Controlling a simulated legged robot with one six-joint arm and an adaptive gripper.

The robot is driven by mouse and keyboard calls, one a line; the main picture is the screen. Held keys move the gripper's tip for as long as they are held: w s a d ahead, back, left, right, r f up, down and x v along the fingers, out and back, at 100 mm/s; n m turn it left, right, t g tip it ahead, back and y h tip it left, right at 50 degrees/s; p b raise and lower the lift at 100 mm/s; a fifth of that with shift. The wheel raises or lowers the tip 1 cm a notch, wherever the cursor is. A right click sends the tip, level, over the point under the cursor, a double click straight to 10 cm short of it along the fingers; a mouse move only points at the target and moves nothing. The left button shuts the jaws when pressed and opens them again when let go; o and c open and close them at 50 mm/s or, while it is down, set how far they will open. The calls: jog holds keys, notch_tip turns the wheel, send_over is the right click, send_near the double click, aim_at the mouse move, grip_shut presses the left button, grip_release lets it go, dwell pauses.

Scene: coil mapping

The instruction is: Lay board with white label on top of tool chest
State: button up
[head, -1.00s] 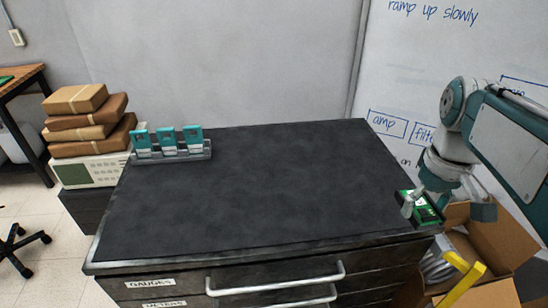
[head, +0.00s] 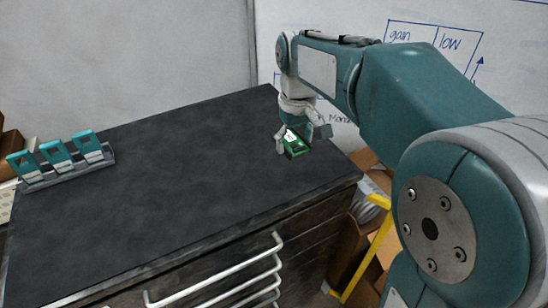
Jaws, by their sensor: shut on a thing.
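The board with the white label (head: 297,148) is a small green board with a white patch. My gripper (head: 297,141) is shut on it, one finger on each side. The board is over the right part of the tool chest (head: 180,165), near its right edge. The chest has a dark, flat top and drawers with metal handles below. I cannot tell for certain whether the board touches the top or hangs just above it.
A rack with several teal-labelled modules (head: 62,158) stands on the chest's far left. A cardboard box (head: 372,245) and a yellow bar (head: 366,245) are right of the chest. A whiteboard (head: 350,40) stands behind. The middle of the top is clear.

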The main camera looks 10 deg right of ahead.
send_over(276, 166)
jog(key=f, duration=0.6)
jog(key=shift+s, duration=0.2)
jog(key=shift+w+f, duration=0.1)
jog(key=shift+f, duration=1.45)
jog(key=o, duration=0.9)
jog(key=shift+f, duration=0.1)
